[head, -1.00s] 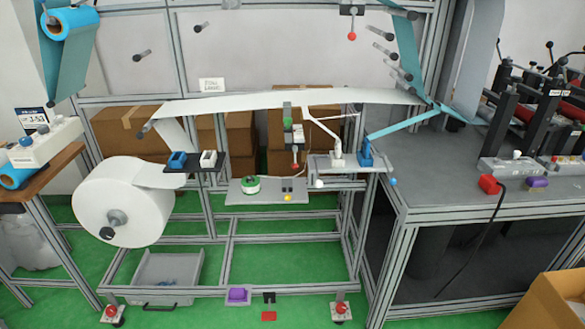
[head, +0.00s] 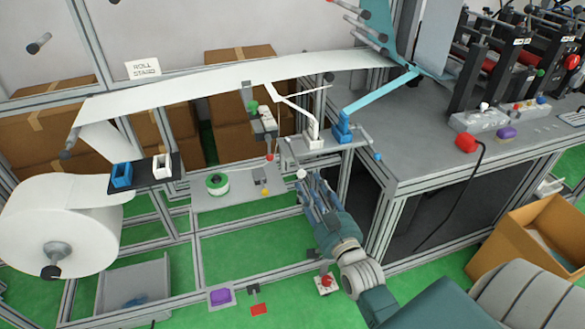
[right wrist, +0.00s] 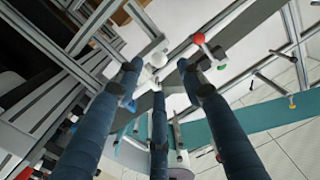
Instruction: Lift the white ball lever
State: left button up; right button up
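The white ball (head: 301,174) of the lever sits at the front left underside of the small grey shelf (head: 290,150). My right gripper (head: 312,183) reaches up from below, its fingertips close to the ball. In the right wrist view the white ball (right wrist: 158,60) appears between the tips of the spread blue fingers (right wrist: 157,76). The fingers are apart, with nothing between them that is clearly gripped; I cannot tell whether they touch the ball. My left gripper is not in view.
A white arm stand (head: 314,138) and a blue one (head: 342,132) stand on the shelf, below the white web (head: 220,80). A red ball (head: 270,157) hangs to the left. The grey table (head: 430,150) is right, an open cardboard box (head: 530,235) lower right.

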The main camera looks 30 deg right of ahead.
aim_at(303, 176)
jog(key=b+x, duration=0.1)
jog(key=x, duration=0.3)
jog(key=b+x, duration=0.2)
jog(key=x, duration=0.1)
jog(key=shift+w+f, duration=0.2)
jog(key=shift+w, duration=0.2)
jog(key=shift+w+d+r, duration=0.1)
jog(key=shift+w+d, duration=0.05)
jog(key=shift+w, duration=0.4)
